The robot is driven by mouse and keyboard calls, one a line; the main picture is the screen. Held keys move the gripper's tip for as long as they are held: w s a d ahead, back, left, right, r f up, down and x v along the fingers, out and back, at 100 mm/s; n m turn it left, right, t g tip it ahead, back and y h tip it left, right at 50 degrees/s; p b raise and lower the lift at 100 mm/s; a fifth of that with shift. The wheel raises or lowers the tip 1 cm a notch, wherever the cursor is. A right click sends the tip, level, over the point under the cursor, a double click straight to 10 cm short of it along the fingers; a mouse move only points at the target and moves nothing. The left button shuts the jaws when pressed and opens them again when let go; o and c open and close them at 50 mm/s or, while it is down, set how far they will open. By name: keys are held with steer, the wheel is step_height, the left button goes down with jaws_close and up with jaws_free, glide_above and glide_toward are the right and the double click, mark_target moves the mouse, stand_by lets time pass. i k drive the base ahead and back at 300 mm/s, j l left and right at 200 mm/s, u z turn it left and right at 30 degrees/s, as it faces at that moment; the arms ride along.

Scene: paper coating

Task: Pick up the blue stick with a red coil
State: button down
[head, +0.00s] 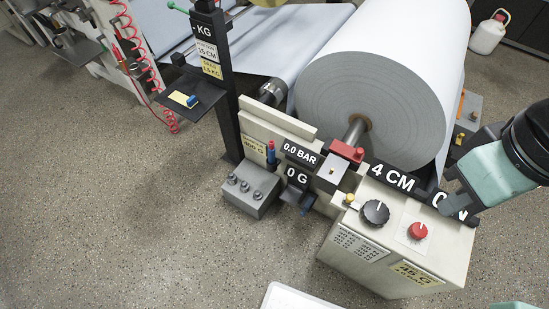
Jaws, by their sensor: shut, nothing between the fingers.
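A short upright blue stick (271,152) with a red band shows in the head view. It stands at the left end of the cream machine frame, just above a grey block with several knobs. The band is too small to tell if it is a coil. My gripper (449,200) is at the right, at the end of my teal and black arm, over the black display strip. It is well to the right of the stick, apart from it, and holds nothing. Its fingertips are small and dark against the strip.
A large white paper roll (370,85) stands behind the frame. A cream control box (385,245) with black and red knobs is at front right. A black post (222,90) with a small shelf rises left of the stick. The floor (110,220) at left is clear.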

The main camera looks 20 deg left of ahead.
mark_target(271, 149)
steer(key=k+l, duration=0.45)
steer(key=k, duration=0.15)
steer(key=k+l+u, duration=0.15)
steer(key=k+l, duration=0.3)
steer(key=k, duration=0.15)
steer(key=i+j, duration=1.4)
steer(key=j, duration=0.15)
